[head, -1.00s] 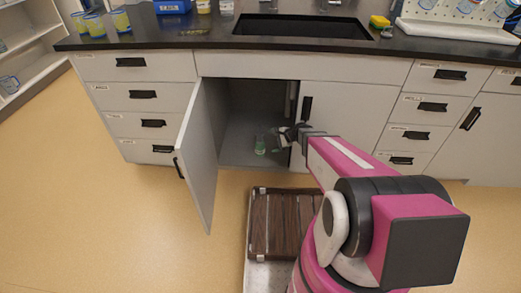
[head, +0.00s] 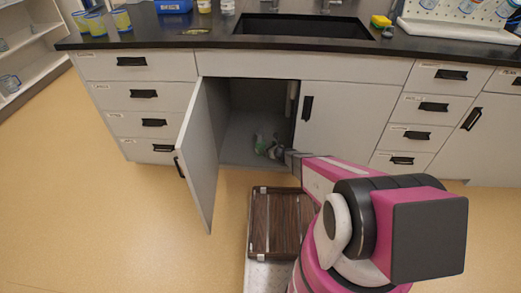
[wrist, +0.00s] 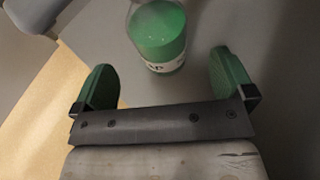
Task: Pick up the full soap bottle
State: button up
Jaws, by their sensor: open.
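A clear soap bottle (wrist: 158,38) with green liquid and a white label stands on the cabinet floor, in the wrist view at top centre. Its top is cut off by the frame edge. In the head view the green bottle (head: 260,143) shows small inside the open cabinet, partly beside my gripper. My gripper (wrist: 165,80) is open, with a green finger pad on each side. The bottle is ahead of the pads, roughly centred between them, and I see no contact. My gripper (head: 270,150) also shows in the head view, low inside the cabinet opening.
The left cabinet door (head: 200,155) stands open. The right door (head: 345,125) is shut, close to my arm. A black counter (head: 225,42) with a sink (head: 300,27) lies above. The floor (head: 110,220) at the left is clear.

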aim_at(261, 145)
jog(key=x, duration=0.7)
jog(key=shift+w+a+r, duration=0.15)
jog(key=shift+w+a, duration=0.05)
jog(key=shift+a, duration=0.05)
jog(key=shift+c, duration=0.3)
jog(key=c, duration=1)
jog(key=shift+r, duration=0.1)
jog(key=c, duration=0.3)
jog(key=shift+r, duration=0.1)
